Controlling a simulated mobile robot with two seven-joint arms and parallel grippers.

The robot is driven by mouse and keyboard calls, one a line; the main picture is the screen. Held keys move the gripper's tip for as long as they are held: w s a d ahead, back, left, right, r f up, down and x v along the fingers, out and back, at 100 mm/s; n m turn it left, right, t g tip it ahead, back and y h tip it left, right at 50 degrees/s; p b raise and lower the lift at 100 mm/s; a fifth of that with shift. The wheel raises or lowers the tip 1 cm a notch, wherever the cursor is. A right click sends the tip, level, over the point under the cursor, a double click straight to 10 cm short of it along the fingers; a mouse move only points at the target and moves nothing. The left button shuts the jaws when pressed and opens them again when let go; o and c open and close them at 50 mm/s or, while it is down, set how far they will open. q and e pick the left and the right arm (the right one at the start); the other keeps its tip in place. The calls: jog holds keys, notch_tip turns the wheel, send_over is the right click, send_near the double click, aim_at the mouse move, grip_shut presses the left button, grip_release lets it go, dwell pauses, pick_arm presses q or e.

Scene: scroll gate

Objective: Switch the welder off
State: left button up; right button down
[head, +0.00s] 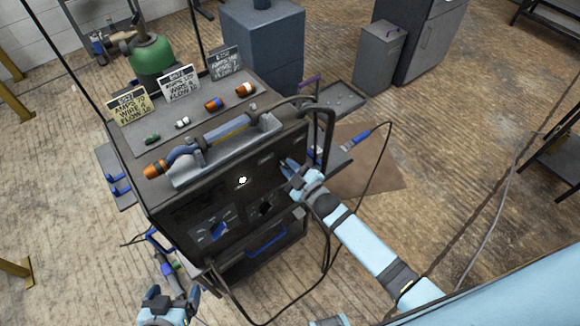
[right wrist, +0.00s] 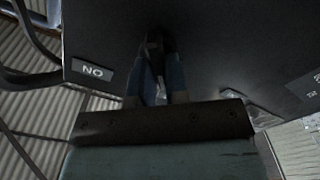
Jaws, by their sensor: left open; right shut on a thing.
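The welder (head: 185,215) is a dark box-shaped machine in the middle of the head view. Its front panel has a lit white spot (head: 242,180) and a blue knob (head: 219,231). My right gripper (head: 287,166) is at the upper right of this panel. In the right wrist view the right gripper (right wrist: 157,45) is shut on a small dark switch part, mostly hidden between the fingers. An upside-down "ON" label (right wrist: 93,71) is beside it. Whether the switch is on or off cannot be told. My left gripper (head: 173,292) is open, low and left of the welder.
A welding torch (head: 215,135) and several small parts lie on the welder's top, with sign cards (head: 180,84) behind. A black cable (head: 385,165) loops at the right. A green gas cylinder (head: 152,55) and blue-grey cabinet (head: 263,45) stand behind.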

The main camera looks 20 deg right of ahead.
jog(key=c, duration=1.1)
grip_release()
jog(key=b+v, duration=0.1)
jog(key=v, duration=1.2)
jog(key=shift+s+d+b, duration=0.1)
jog(key=shift+s+b, duration=0.25)
jog(key=shift+s, duration=0.05)
